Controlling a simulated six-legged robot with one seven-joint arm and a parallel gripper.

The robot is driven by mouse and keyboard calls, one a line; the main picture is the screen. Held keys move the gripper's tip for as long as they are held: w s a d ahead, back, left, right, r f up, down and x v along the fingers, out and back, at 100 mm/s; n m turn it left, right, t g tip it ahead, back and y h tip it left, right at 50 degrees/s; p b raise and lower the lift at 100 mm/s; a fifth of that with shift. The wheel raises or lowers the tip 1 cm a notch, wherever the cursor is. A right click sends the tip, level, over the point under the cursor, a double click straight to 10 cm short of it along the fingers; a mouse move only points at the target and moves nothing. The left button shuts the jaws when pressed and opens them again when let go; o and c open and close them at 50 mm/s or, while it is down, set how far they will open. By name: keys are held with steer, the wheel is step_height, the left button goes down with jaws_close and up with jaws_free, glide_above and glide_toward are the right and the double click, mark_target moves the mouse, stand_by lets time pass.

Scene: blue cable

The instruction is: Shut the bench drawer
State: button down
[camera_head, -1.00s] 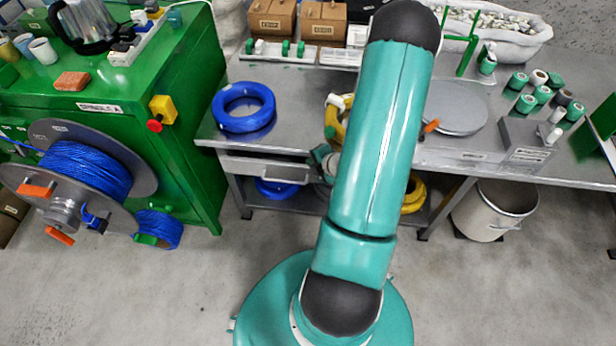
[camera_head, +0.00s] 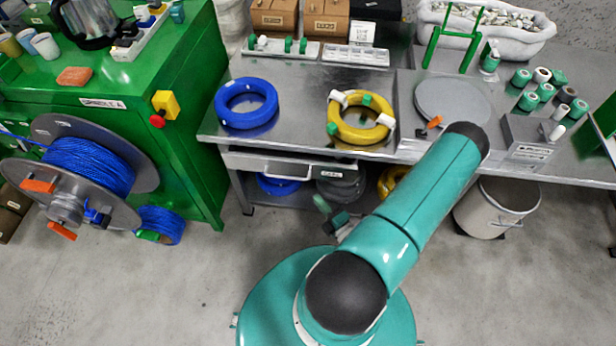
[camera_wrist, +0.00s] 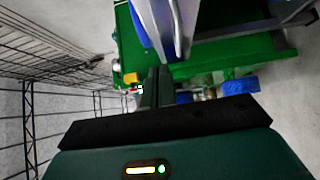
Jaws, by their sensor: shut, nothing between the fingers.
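The bench drawer (camera_head: 245,163) is grey, under the left part of the metal bench top (camera_head: 300,90), with a bar handle on its front. A narrow strip shows between the bench edge and the drawer front; I cannot tell exactly how far out it stands. My gripper (camera_head: 321,203) is below and in front of the drawer, apart from it, partly hidden by my teal arm. In the wrist view my gripper's dark green fingers (camera_wrist: 157,85) are together and empty.
A blue cable coil (camera_head: 246,104) and a yellow one (camera_head: 360,118) lie on the bench. A green cabinet (camera_head: 150,110) with a cable reel (camera_head: 85,170) stands at left. A white bin (camera_head: 497,208) stands at right. Floor before the drawer is clear.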

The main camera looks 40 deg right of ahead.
glide_toward(304, 164)
steer(key=w+a, duration=0.4)
steer(key=w, duration=0.1)
steer(key=shift+w+d+f, duration=0.15)
steer(key=shift+w+d, duration=1.25)
steer(key=shift+d, duration=0.1)
steer(key=shift+w+d, duration=0.85)
steer(key=shift+d, duration=0.25)
steer(key=shift+s+a, duration=0.15)
steer(key=shift+a, duration=0.1)
